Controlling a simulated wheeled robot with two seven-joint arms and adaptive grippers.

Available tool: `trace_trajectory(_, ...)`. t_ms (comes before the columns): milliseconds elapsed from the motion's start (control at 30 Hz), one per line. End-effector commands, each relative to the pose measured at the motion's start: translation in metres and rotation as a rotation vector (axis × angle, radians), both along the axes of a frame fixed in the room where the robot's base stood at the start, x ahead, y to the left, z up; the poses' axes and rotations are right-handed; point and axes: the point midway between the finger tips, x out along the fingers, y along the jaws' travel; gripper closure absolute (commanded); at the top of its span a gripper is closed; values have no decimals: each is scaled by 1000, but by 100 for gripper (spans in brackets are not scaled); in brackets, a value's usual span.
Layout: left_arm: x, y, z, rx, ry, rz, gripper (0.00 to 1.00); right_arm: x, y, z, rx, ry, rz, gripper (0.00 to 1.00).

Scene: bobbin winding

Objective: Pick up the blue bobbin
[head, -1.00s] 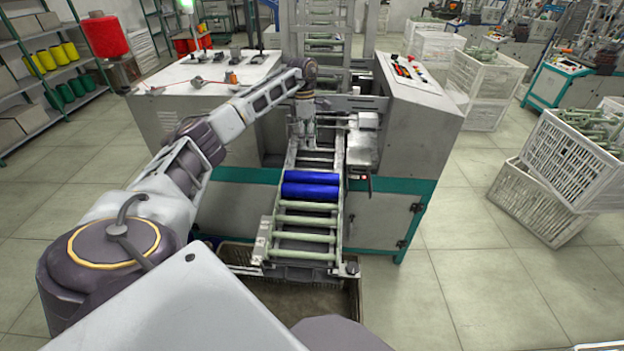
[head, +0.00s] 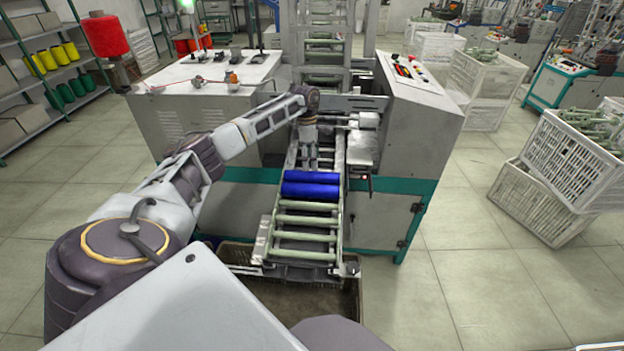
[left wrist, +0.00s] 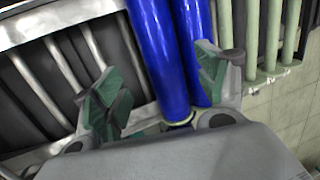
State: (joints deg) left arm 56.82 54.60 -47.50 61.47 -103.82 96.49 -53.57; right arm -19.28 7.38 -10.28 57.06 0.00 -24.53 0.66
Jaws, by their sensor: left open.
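Two blue bobbins lie side by side across the roller chute (head: 292,222): a far one (head: 314,177) and a near one (head: 311,190). My left gripper (head: 303,165) points down just beyond the far bobbin in the head view. In the left wrist view, my left gripper (left wrist: 160,92) is open with green finger pads. One blue bobbin (left wrist: 158,55) runs between the fingers in the picture; the other (left wrist: 193,30) is partly hidden behind the right finger. I cannot tell whether the fingers touch either bobbin. My right gripper is not in view.
Grey machine cabinets stand on both sides of the chute, the right one (head: 420,120) with a control panel. A brown crate (head: 350,300) sits below the chute's near end. White crates (head: 540,205) stand at the right; the floor between is clear.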

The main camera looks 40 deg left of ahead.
Motion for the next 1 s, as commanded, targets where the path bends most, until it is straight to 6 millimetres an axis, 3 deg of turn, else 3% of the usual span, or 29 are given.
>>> trace_trajectory(333, -1, -1, -4, -1, 1, 0, 27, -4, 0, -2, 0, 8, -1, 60)
trace_trajectory(800, -6, -7, -47, -1, 1, -1, 27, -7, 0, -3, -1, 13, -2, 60)
trace_trajectory(1000, -6, -8, -52, -1, 1, -1, 27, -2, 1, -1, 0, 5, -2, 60)
